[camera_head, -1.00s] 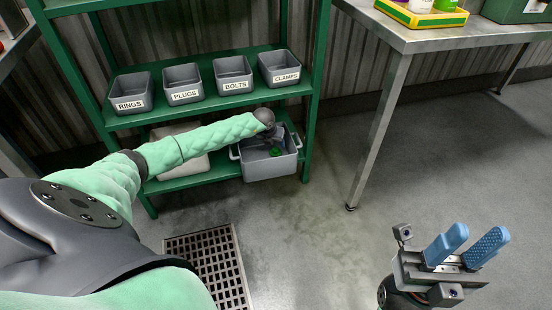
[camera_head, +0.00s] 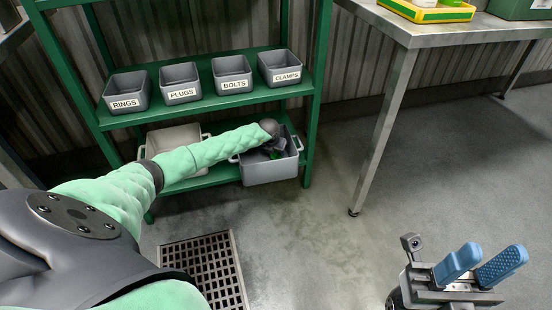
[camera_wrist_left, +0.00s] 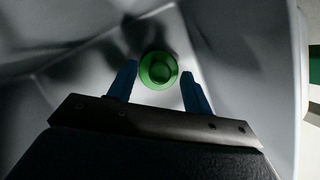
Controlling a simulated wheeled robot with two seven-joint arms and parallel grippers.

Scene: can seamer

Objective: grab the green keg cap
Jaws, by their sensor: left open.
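The green keg cap (camera_wrist_left: 159,70) is a round green disc with a raised centre. In the left wrist view it lies inside the grey bin, just beyond and between my fingertips. In the head view a bit of the green cap (camera_head: 275,155) shows in the grey bin (camera_head: 270,173) on the lower shelf. My left gripper (camera_wrist_left: 160,80) is open, its blue fingers apart, and reaches down into the bin; I cannot tell whether it touches the cap. In the head view the wrist partly hides it. My right gripper (camera_head: 482,264) is open and empty over the floor at the lower right.
A lighter bin (camera_head: 174,137) stands left of the grey bin on the lower shelf. Labelled bins (camera_head: 232,77) line the shelf above, over my left arm. The green rack post (camera_head: 316,95) is close at right. A steel table (camera_head: 420,30) stands further right.

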